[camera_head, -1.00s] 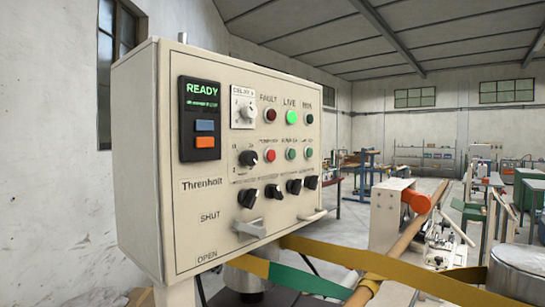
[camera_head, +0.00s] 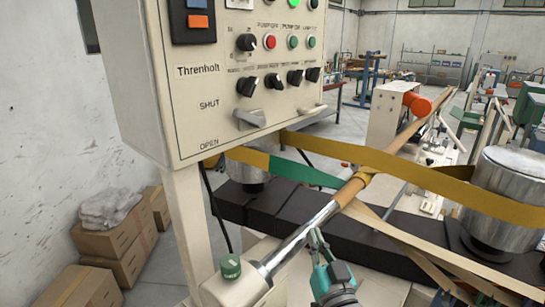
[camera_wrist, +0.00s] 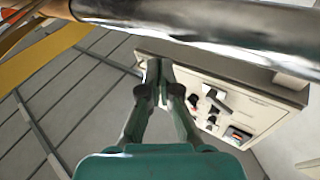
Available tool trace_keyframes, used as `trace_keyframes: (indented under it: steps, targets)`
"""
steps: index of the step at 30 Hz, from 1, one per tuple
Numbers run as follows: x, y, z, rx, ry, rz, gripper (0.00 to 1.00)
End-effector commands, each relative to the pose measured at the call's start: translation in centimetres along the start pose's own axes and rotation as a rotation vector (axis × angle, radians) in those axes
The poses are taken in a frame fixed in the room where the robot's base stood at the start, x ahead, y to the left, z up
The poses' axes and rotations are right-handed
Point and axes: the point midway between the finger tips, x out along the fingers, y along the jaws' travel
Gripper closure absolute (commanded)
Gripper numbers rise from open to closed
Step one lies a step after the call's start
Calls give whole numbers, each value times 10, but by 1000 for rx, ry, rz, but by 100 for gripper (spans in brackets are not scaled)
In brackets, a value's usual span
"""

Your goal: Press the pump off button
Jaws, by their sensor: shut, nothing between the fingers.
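The cream control box (camera_head: 150,60) stands at the left of the head view, its panel facing right. A red button (camera_head: 269,41) is in the button row above the black knobs, under a small label that seems to read pump off. My gripper (camera_head: 317,238) is low in the head view, below and right of the panel, apart from the buttons. Its fingers are together and empty. In the wrist view my gripper (camera_wrist: 158,68) overlaps a cream panel (camera_wrist: 262,100) with knobs; I cannot single out the red button there.
A shiny metal and tan roller (camera_head: 305,238) runs diagonally beside my gripper; it also crosses the top of the wrist view (camera_wrist: 200,30). A yellow belt (camera_head: 410,170) spans the middle.

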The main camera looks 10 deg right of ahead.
Motion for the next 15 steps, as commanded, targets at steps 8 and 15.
trace_keyframes:
  steps: [8, 15]
  targets:
    - [70, -12, -101, 26, 100, -15, 100]
    - [111, -24, -201, 47, 181, -30, 100]
